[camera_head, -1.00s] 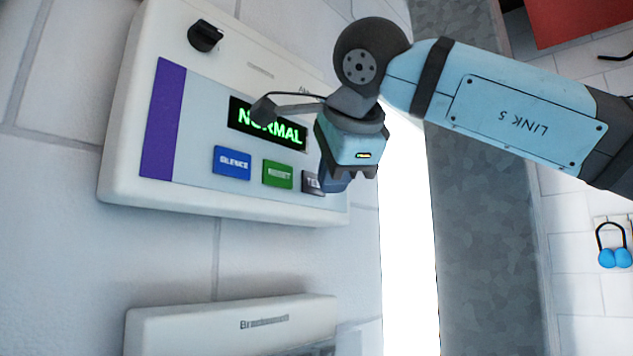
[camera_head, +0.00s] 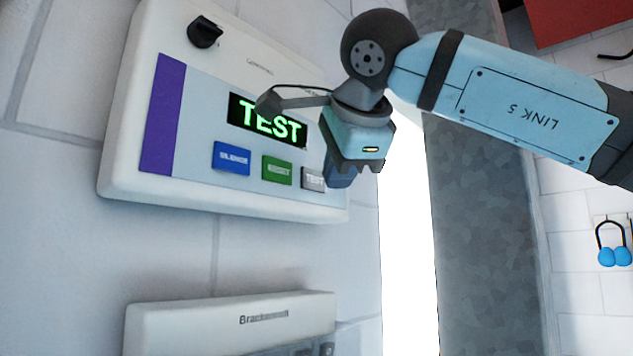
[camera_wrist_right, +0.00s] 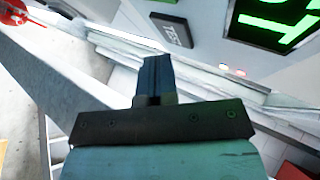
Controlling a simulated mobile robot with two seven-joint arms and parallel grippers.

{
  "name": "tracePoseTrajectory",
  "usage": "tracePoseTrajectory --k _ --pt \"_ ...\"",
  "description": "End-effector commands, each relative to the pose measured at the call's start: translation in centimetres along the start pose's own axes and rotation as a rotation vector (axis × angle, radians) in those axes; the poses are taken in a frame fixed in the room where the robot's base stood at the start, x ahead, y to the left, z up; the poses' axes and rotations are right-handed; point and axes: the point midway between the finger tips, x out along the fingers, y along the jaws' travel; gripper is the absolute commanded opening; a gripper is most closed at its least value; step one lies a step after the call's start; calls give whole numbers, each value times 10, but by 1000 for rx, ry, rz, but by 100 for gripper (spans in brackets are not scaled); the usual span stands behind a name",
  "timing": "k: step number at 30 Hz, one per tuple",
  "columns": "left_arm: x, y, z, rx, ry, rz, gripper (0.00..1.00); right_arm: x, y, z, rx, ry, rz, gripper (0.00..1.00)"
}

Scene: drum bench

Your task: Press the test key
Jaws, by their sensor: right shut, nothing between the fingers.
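The grey test key (camera_head: 313,179) is the rightmost of three keys on the white wall panel (camera_head: 225,203). The panel's display (camera_head: 268,122) reads TEST in green. My right gripper (camera_head: 340,180) is just right of the test key in the head view, its fingers shut and empty. In the right wrist view the test key (camera_wrist_right: 171,30) lies beyond the shut fingertips (camera_wrist_right: 157,60), with a visible gap between them. The key's face is clear of the fingers. My left gripper is not in view.
A blue silence key (camera_head: 231,158) and a green reset key (camera_head: 277,171) sit left of the test key. A black knob (camera_head: 205,34) is at the panel's top left. A second white wall unit (camera_head: 230,315) is below. Blue ear defenders (camera_head: 614,256) hang at the right.

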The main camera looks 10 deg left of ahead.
Motion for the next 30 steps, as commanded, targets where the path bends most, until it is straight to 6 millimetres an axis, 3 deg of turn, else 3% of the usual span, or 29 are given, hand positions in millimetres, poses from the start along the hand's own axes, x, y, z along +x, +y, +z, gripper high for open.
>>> tracePoseTrajectory --k 11,30 --pt "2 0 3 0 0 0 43 -4 4 -4 1 0 -1 0" --pt "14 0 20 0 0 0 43 -42 31 -31 0 0 0 0"
